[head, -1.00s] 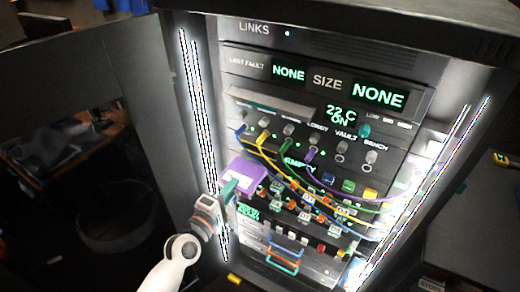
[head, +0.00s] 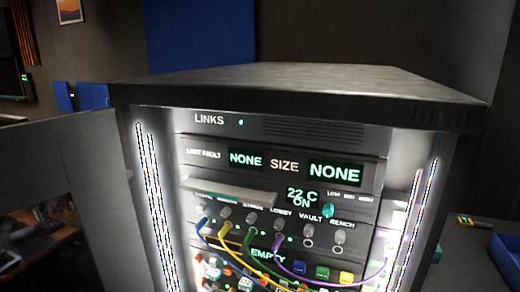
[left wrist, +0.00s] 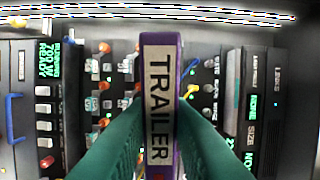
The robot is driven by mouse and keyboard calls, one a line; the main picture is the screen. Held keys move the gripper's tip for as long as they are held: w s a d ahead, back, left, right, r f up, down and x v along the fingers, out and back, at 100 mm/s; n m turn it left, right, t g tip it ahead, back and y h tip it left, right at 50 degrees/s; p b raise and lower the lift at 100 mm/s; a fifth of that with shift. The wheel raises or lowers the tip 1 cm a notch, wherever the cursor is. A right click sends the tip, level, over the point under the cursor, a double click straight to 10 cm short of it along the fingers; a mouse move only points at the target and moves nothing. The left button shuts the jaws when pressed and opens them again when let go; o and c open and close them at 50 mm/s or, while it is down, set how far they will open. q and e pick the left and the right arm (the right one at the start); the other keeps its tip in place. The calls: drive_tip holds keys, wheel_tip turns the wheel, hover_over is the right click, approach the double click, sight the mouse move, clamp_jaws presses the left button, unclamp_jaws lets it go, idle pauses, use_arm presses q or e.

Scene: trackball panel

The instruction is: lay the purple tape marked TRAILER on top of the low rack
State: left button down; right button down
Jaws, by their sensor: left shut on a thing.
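The purple tape (left wrist: 160,45) has a pale label reading TRAILER and stands upright in the left wrist view. The two green fingers of my left gripper (left wrist: 160,112) are shut on its sides. The tape is in front of the rack's panel in that view. The low rack (head: 300,82) shows in the head view as a dark cabinet with a flat top, and no object shows on it. My left gripper and the tape are out of the head view. My right gripper is in neither view.
The rack's front has lit displays, knobs and looping cables (head: 310,285). An open dark door (head: 85,170) stands at the left. A blue bin (head: 508,257) and a small yellow-and-black item (head: 477,221) lie at the right. The space above the rack top looks clear.

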use_arm(q)
drive_tip(key=s+a+y, duration=0.1)
drive_tip(key=s+a+b, duration=0.1)
drive_tip(key=s, duration=0.1)
drive_tip(key=s+a+n+y, duration=0.1)
drive_tip(key=shift+s+y, duration=0.3)
drive_tip(key=shift+s, duration=0.05)
drive_tip(key=shift+d+r, duration=0.1)
idle(0.5)
